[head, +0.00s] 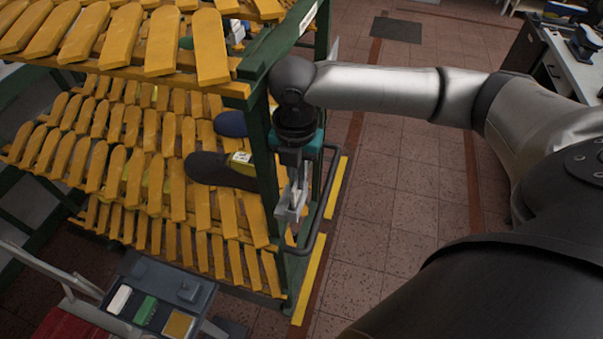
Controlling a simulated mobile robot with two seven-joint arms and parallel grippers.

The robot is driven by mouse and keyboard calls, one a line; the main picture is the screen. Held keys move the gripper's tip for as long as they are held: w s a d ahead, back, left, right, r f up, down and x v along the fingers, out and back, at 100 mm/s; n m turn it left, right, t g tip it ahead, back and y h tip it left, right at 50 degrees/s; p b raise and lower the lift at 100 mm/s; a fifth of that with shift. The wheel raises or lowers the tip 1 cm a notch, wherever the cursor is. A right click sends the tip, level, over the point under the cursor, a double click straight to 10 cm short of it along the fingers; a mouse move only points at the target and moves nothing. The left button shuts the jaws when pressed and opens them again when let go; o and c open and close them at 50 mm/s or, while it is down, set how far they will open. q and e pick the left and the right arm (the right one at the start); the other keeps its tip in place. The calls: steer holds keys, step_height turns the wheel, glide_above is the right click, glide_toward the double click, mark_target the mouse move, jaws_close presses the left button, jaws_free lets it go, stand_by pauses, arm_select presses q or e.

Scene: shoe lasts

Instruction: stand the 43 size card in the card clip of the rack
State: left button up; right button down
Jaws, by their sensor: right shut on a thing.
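My right gripper (287,212) points down beside the green front post of the rack (262,150). It is shut on a small pale thing (295,198), most likely the size card; its number cannot be read and the fingers partly cover it. The card clip cannot be made out; it may be hidden by the gripper or the post. My left gripper is not in view.
The rack's shelves carry many yellow wooden slats. A dark last (208,168) with a white and yellow label (242,158) and a blue last (230,124) lie among them. A dark rail (326,195) runs beside the post. A grey tray (150,275) stands lower left.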

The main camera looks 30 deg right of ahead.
steer(key=shift+w+a+f, duration=0.1)
steer(key=shift+a+f, duration=0.05)
steer(key=shift+a, duration=0.15)
steer(key=c, duration=0.5)
jaws_free()
stand_by(0.5)
